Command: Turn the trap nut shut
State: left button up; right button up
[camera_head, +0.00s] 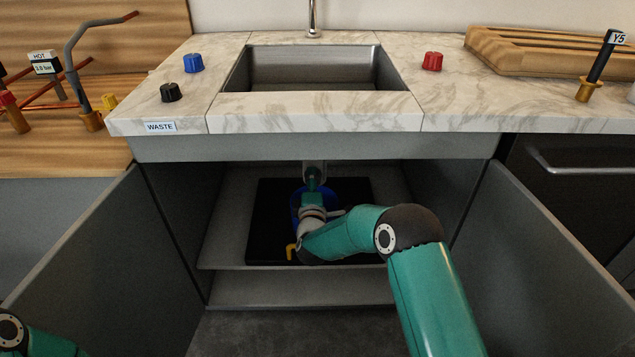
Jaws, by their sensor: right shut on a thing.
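The grey drain pipe (314,167) comes down under the sink inside the open cabinet. My right arm reaches into the cabinet from the lower right. My right gripper (314,178) is raised at the lower end of the pipe and is shut on the trap nut there. The nut itself is mostly hidden by the gripper and wrist, so its turn cannot be read. My left gripper is out of view; only a piece of my left arm shows at the bottom left corner.
A blue bucket (354,190) stands on a black mat (268,215) behind my right wrist. A small yellow part (291,250) shows beside the wrist. Open cabinet doors (85,255) (540,255) flank the space. Blue, black and red caps lie on the counter (315,110).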

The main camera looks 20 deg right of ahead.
jog(key=o, duration=1.1)
jog(key=shift+f, duration=0.2)
jog(key=shift+o, duration=0.2)
jog(key=shift+r, duration=0.1)
jog(key=v, duration=1.2)
